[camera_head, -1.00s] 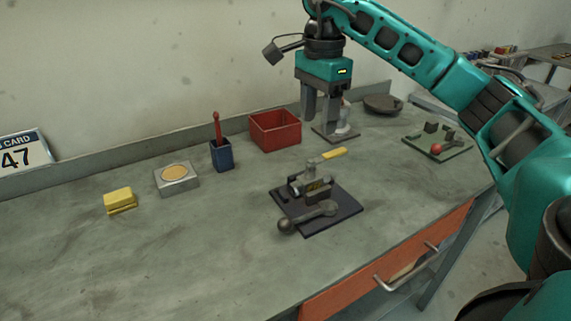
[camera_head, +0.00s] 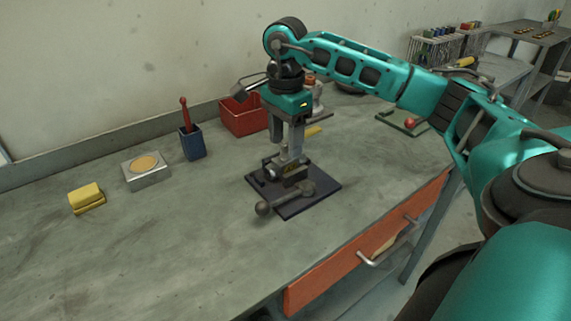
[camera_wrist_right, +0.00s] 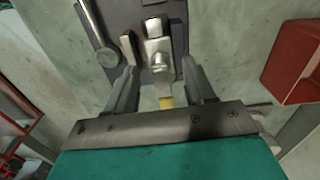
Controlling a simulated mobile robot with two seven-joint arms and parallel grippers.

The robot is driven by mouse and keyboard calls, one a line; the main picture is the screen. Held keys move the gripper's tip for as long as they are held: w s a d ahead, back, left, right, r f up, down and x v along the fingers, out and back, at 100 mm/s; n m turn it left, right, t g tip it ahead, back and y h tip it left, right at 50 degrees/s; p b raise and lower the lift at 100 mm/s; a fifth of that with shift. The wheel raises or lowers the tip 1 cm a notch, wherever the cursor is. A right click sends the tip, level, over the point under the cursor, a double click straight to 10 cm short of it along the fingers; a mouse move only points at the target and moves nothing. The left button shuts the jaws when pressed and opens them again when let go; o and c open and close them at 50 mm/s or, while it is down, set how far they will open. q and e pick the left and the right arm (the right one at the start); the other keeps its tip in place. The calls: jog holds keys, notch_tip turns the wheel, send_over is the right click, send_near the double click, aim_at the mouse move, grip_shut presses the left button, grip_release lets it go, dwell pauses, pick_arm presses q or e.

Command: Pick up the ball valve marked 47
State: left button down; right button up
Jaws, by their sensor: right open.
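My left gripper is not in view.
A lever with a round knob (camera_head: 263,208) lies at the plate's front. A red bin (camera_head: 241,120), blue holder (camera_head: 193,146), grey block (camera_head: 146,178) and yellow block (camera_head: 87,197) stand along the back and left. The bench's front left is clear.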

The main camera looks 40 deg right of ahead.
notch_tip(320, 180, down, 2)
grip_shut()
dwell(0.6)
jog(key=shift+r, duration=0.1)
dwell(0.9)
